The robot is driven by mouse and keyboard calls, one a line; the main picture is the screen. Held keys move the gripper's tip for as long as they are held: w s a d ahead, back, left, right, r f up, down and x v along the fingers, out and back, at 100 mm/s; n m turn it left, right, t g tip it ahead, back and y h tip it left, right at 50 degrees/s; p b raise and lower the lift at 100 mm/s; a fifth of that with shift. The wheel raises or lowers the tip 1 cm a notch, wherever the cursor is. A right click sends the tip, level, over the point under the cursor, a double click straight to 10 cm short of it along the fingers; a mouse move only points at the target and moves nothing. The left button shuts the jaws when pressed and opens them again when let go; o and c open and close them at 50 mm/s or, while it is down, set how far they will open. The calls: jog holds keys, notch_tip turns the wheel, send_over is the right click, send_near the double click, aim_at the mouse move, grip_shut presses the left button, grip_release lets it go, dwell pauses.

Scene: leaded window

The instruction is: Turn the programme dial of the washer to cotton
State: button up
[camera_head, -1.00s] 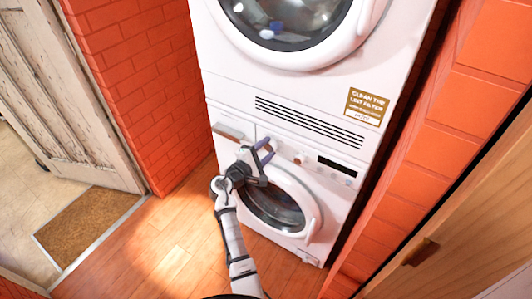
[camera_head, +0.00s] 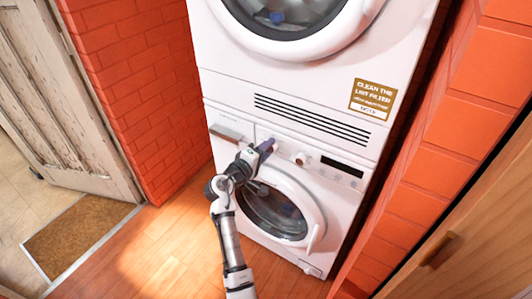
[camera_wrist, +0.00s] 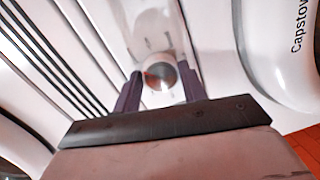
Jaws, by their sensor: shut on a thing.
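The washer (camera_head: 318,238) is the lower white machine, with its round glass door shut below the control panel. My gripper (camera_head: 268,147) is at the left part of this panel, with its purple fingers close together. In the wrist view the fingers of my gripper (camera_wrist: 158,88) stand on both sides of a round dial (camera_wrist: 160,76) with a grey rim and a brownish face, and are shut on it. In the head view this dial is hidden behind the gripper. No programme marks, including cotton, can be read.
A second small round knob (camera_head: 300,158) is right of my gripper, then a dark display (camera_head: 344,166) and small buttons. A dryer (camera_head: 290,70) with vents and a lint-filter label (camera_head: 373,98) stands above. Brick walls flank the machines.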

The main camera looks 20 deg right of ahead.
jog(key=shift+f, duration=0.1)
dwell(0.3)
jog(key=o, duration=1)
jog(key=b+v, duration=0.2)
jog(key=v, duration=1.1)
jog(key=shift+s+a, duration=0.25)
jog(key=shift+a, duration=0.05)
